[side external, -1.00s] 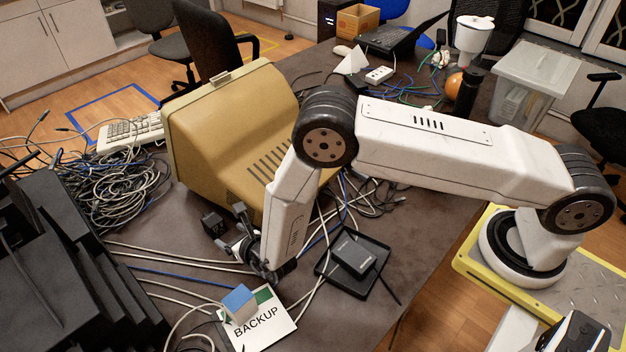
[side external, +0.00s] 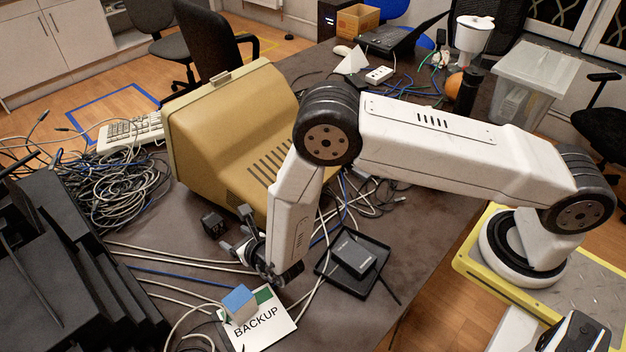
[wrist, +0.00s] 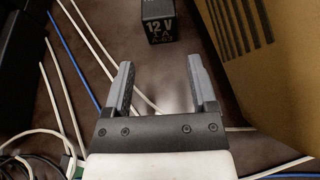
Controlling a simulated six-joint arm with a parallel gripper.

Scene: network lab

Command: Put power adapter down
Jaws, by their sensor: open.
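My gripper (side external: 236,246) is low over the table, just in front of the adapter. In the wrist view my gripper (wrist: 162,82) is open, with nothing between its fingers. The adapter lies beyond the fingertips, apart from them.
The beige monitor (side external: 225,120) stands close behind my gripper. White and blue cables (side external: 175,262) run across the table. A "BACKUP" card (side external: 262,330) with a blue-and-white block lies in front. A black tray (side external: 378,285) holds a grey box. Black equipment (side external: 70,270) stands at left.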

